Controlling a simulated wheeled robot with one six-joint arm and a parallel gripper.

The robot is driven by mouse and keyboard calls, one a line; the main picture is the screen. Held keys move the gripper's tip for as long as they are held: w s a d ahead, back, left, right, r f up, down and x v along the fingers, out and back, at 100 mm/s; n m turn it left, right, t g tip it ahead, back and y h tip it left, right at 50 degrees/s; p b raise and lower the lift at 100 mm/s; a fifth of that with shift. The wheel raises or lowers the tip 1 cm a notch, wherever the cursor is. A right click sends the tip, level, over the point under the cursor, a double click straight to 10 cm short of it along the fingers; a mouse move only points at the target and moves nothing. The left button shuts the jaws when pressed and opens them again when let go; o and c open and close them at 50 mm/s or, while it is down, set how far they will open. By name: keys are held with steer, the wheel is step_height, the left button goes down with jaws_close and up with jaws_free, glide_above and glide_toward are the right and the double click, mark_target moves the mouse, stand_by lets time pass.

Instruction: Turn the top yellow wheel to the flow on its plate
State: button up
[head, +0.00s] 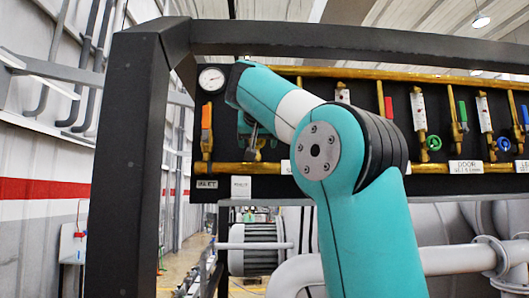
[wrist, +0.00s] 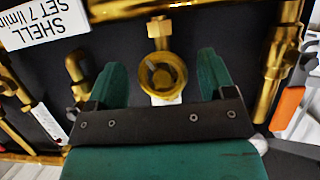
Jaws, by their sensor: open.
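In the wrist view, which shows the panel upside down, a round yellow-brass wheel (wrist: 162,72) sits on a short brass stem from a brass pipe. My gripper (wrist: 160,68) is open, with one green finger on each side of the wheel and gaps visible between them; contact is not seen. A white plate (wrist: 45,28) reads "SHELL SET 7 l/min". A white part (wrist: 166,100) shows just beyond the wheel, mostly hidden by my gripper; no reading on it is visible. In the head view my gripper (head: 250,128) is at the panel's left part, and my arm hides the wheel.
An orange handle (head: 206,117) stands left of my gripper in the head view and right in the wrist view (wrist: 288,105). A round gauge (head: 211,78) is above it. A black frame post (head: 128,165) stands at left.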

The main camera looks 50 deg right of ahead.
steer(key=shift+w+d+f, duration=0.15)
steer(key=shift+w+d, duration=0.15)
steer(key=shift+w, duration=0.05)
steer(key=c, duration=0.9)
steer(key=shift+f+m+t+b, duration=0.25)
steer(key=shift+m+t+b, duration=0.15)
steer(key=shift+b, duration=0.5)
steer(key=shift+m+y+b, duration=0.3)
steer(key=shift+b, duration=0.1)
steer(key=shift+r+t, duration=0.25)
steer(key=shift+t, duration=0.05)
steer(key=o, duration=0.9)
